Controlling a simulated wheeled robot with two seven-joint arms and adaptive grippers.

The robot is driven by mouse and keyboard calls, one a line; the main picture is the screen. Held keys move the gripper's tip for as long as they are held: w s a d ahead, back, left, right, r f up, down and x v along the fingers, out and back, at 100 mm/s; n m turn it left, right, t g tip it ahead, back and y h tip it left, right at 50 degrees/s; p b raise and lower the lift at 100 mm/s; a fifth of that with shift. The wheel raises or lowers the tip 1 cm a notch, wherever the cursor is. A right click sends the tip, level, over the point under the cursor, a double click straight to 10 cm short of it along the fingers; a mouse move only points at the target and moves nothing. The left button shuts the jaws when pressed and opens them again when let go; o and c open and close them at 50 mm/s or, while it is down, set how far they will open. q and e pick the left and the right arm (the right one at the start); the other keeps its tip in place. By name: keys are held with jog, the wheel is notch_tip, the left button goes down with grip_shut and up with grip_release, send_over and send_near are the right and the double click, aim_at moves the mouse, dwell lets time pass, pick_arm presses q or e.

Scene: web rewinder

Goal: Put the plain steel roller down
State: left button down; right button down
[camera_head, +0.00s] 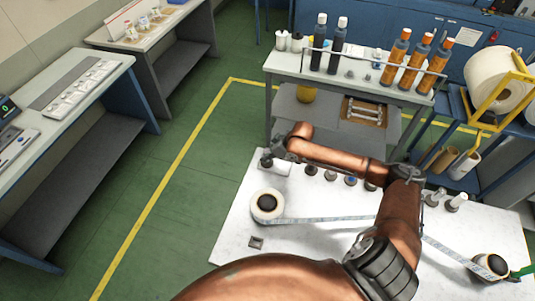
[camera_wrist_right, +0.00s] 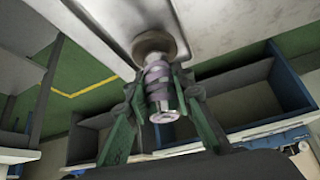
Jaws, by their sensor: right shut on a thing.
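My right gripper (camera_wrist_right: 158,84) is shut around a roller (camera_wrist_right: 163,108) in the right wrist view. The roller is a short steel cylinder with purple-grey bands on its side, and a wider round brownish flange (camera_wrist_right: 152,44) shows at its far end. The flange is at the edge of the white surface; I cannot tell whether it touches. In the head view my right gripper (camera_head: 281,151) is at the back left corner of the white machine plate (camera_head: 236,232). The roller is small and partly hidden there. My left gripper is not in view.
A tape roll (camera_head: 267,204) lies on the plate, its printed web running right to another roll (camera_head: 490,265). Several posts stand along the back, including one with a blue top (camera_head: 350,180). A bench (camera_head: 285,68) with bottles stands behind. Green floor lies left.

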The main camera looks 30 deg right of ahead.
jog(key=shift+w+r, duration=0.15)
jog(key=shift+r, duration=0.15)
jog(key=c, duration=2.1)
grip_release()
jog(key=shift+f, duration=0.3)
jog(key=o, duration=0.4)
jog(key=shift+s, duration=0.2)
jog(key=p+v, duration=0.1)
jog(key=v, duration=1.1)
jog(key=shift+a+p, duration=0.1)
jog(key=shift+p, duration=0.2)
